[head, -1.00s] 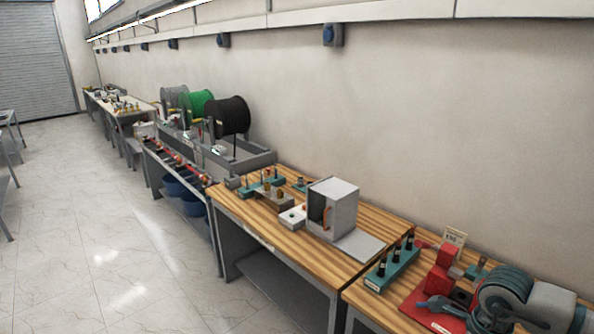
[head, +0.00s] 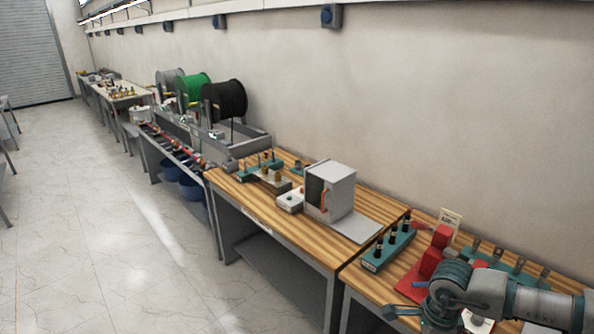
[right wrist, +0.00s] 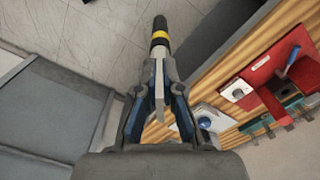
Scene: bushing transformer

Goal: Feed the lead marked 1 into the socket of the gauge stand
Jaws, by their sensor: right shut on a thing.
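My right gripper (right wrist: 160,105) is shut on a lead (right wrist: 160,38) with a black end and a yellow band. The lead sticks out past the fingertips, with floor behind it in the right wrist view; no number is readable. My left gripper is not in view.
A teal rack (head: 372,264) with several black-topped pieces stands left of the red stand. A small card (head: 450,218) and another teal rack (head: 500,258) are behind it. A grey box (head: 340,183) stands on the adjoining bench. The floor aisle (head: 110,230) is clear.

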